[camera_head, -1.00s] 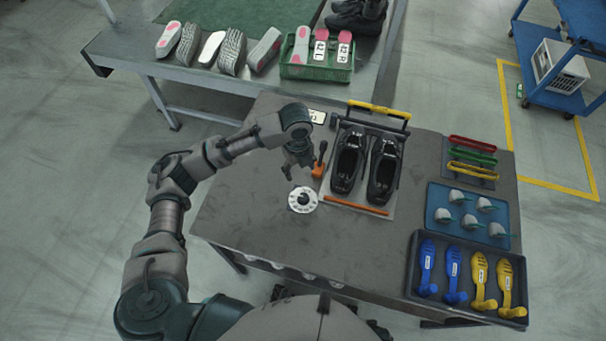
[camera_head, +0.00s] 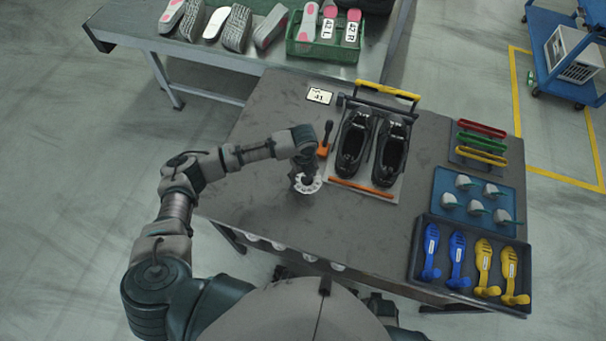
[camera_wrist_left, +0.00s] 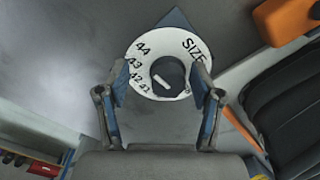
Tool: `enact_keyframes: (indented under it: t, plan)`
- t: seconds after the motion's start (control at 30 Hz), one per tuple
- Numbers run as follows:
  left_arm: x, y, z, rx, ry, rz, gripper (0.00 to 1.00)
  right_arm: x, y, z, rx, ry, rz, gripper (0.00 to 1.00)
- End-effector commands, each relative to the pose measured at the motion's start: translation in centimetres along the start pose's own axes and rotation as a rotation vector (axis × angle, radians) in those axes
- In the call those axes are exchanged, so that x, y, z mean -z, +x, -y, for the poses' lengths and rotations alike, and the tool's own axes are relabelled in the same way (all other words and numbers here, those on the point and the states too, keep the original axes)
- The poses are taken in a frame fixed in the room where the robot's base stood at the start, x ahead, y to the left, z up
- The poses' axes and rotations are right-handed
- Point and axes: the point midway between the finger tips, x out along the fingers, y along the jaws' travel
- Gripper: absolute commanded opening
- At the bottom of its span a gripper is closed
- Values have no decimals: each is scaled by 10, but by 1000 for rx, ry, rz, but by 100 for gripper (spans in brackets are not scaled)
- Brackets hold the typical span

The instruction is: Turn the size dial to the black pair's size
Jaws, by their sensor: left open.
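The size dial (camera_head: 312,187) is a white disc on the grey table, partly hidden by my left gripper (camera_head: 304,182) in the head view. In the left wrist view the dial (camera_wrist_left: 143,52) shows "SIZE" and numbers from 41 to 44. A dark round knob (camera_wrist_left: 172,70) with a short white mark sits at its middle; I cannot tell which number the mark indicates. My left gripper (camera_wrist_left: 160,108) is open, one finger on each side of the knob. The black pair (camera_head: 354,146) stands on a board right of the dial. A card (camera_head: 319,96) behind reads 41. My right gripper is not in view.
An orange-based lever (camera_head: 323,148) stands close behind the dial, and an orange bar (camera_head: 361,188) lies before the shoes. Trays with blue and yellow pieces (camera_head: 431,253) are at right. A green crate (camera_head: 312,50) is on the back table. The table's left part is clear.

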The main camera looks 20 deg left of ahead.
Motion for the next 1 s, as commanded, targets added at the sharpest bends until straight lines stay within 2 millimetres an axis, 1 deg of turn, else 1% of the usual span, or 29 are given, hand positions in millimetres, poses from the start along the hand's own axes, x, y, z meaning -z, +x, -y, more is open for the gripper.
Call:
enact_keyframes:
  t: [0.13,0.3,0.33,0.37,0.4,0.47,0.5,0.57,0.77,1.0]
  plan:
    - [2,3,3,0,1,3,66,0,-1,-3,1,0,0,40]
    - [-1,4,-1,4,2,-2,66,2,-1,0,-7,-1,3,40]
    - [-2,4,-2,4,1,-2,64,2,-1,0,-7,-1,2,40]
    - [-2,4,-2,5,1,-3,56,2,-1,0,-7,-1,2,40]
    - [-3,4,-3,6,1,-4,46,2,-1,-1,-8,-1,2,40]
    - [-4,4,-4,7,0,-5,31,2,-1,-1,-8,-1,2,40]
    - [-5,5,-5,8,0,-6,21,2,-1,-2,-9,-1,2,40]
    - [-6,5,-5,9,-1,-5,6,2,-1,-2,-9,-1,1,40]
    - [-5,5,-3,-2,-4,2,6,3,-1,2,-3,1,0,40]
    - [-5,6,-4,-3,-4,2,6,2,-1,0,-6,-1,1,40]
